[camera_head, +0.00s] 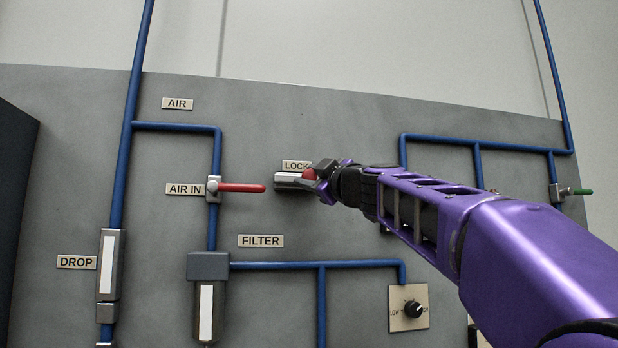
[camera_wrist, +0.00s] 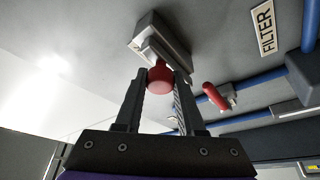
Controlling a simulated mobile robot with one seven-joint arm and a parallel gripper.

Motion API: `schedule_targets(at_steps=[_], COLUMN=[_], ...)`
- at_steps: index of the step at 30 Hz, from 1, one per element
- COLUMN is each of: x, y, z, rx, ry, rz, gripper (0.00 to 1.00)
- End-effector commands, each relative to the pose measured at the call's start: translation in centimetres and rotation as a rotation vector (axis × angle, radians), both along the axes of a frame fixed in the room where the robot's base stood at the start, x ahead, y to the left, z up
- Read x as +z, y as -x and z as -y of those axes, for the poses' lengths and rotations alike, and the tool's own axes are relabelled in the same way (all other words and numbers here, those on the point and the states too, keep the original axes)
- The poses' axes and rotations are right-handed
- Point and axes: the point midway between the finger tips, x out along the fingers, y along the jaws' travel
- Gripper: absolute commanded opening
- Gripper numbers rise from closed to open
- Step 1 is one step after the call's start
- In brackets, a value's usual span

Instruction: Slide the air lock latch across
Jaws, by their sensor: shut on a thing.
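The air lock latch is a small metal housing (camera_head: 288,181) under the LOCK label (camera_head: 296,166), with a red knob (camera_head: 308,174) at its right end. In the wrist view the housing (camera_wrist: 172,38) is at the top centre and the red knob (camera_wrist: 160,80) hangs between my fingers. My gripper (camera_head: 314,180) comes from the right and is shut on the red knob. In the wrist view my gripper (camera_wrist: 161,85) has one finger on each side of the knob. My fingers partly hide the latch's right side in the head view.
A red AIR IN lever (camera_head: 240,188) sticks out left of the latch, and it also shows in the wrist view (camera_wrist: 213,95). Blue pipes (camera_head: 122,150) run along the grey panel (camera_head: 340,115). A black dial (camera_head: 412,309) and a FILTER unit (camera_head: 207,268) sit lower.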

Motion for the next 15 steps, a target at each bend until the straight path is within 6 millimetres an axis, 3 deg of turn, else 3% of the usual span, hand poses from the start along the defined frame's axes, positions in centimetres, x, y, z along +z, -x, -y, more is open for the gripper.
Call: schedule_targets(at_steps=[7,15], x=[-0.1,-0.1], y=[0.1,0.8], z=[-0.5,-4.0], rx=[0.002,0.003], ry=[-0.001,0.001], rz=[0.001,0.0], gripper=[0.0,0.0])
